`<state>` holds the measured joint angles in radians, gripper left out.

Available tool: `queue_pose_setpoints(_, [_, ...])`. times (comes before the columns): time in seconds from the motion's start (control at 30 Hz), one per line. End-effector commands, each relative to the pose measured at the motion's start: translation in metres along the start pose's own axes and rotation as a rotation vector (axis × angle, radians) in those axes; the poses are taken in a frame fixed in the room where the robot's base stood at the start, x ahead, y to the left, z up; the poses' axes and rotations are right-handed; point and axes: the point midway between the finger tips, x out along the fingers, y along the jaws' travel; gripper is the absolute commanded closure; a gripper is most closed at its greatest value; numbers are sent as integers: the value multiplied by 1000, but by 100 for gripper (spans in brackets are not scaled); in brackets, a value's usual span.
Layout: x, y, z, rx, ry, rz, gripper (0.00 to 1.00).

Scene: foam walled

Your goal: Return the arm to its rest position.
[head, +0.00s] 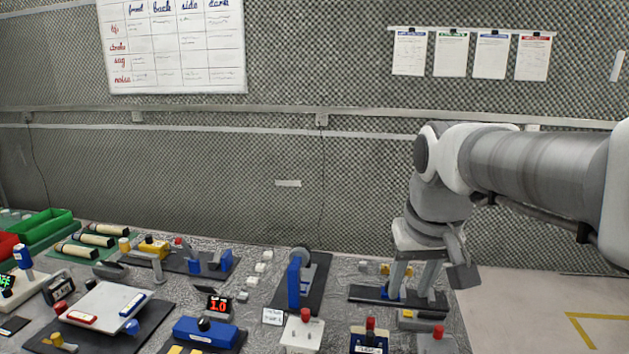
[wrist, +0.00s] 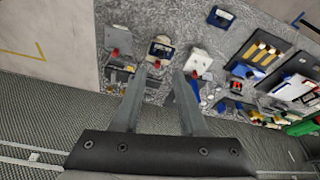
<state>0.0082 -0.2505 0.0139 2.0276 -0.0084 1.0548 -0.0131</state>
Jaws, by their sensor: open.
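My gripper (head: 413,280) is at the right end of the bench in the head view, pointing down with its fingers apart. In the wrist view my gripper (wrist: 160,75) shows two grey fingers spread with nothing held between them. In the head view the fingers are in front of or over a dark base plate (head: 364,293) with small blue and yellow parts; I cannot tell whether they touch it. My arm reaches in from the right edge of the head view.
The bench (head: 262,317) is crowded with fixtures: a blue upright block (head: 293,283), a white box with a red knob (head: 302,333), a blue box (head: 208,332) and a white tilted plate (head: 104,307). A green bin (head: 42,227) stands far left. Bare floor (head: 540,310) lies right.

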Motion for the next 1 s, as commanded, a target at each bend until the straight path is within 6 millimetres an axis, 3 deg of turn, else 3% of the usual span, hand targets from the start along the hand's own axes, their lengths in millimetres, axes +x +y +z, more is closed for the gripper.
queue_pose_setpoints(0.3, [-8,-1,80,14,108,-2,58])
queue_pose_setpoints(0.5, [-1,-2,117,21,160,-5,58])
queue_pose_setpoints(0.7, [4,-3,133,24,182,-7,58])
queue_pose_setpoints(1.0, [5,-3,134,24,182,-7,58])
